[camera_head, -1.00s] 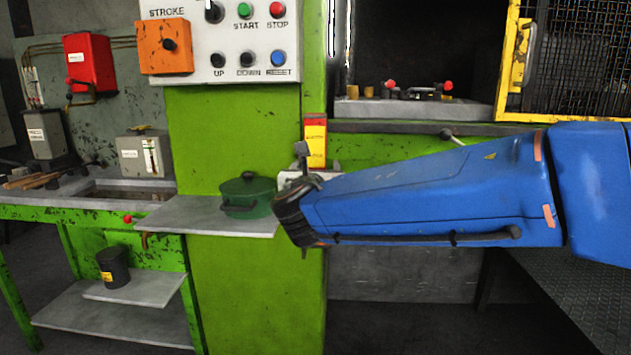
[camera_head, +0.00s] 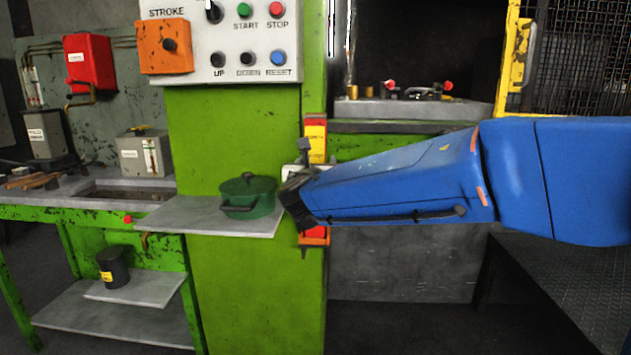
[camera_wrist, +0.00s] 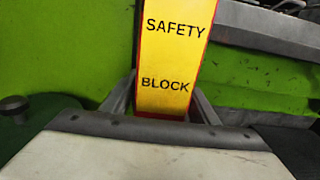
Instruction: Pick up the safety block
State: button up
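The safety block (camera_head: 315,137) is a tall yellow bar with red ends, standing upright against the green press column. In the head view my gripper (camera_head: 303,183) is in front of it and hides its middle, while its red lower end shows below. In the wrist view the block (camera_wrist: 166,60) fills the centre, with black "SAFETY BLOCK" lettering. My two fingers (camera_wrist: 163,98) are spread, one on each side of its lower visible part. The fingertips look close to its edges; contact is not clear. The gripper body hides the part below.
A green lidded pot (camera_head: 247,195) stands on the grey shelf (camera_head: 175,215) just left of my gripper. A control panel (camera_head: 228,45) is above. The press bed (camera_head: 415,108) is to the right, and a yellow mesh guard (camera_head: 570,60) stands beyond it.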

grip_shut()
jog(key=shift+r, duration=0.15)
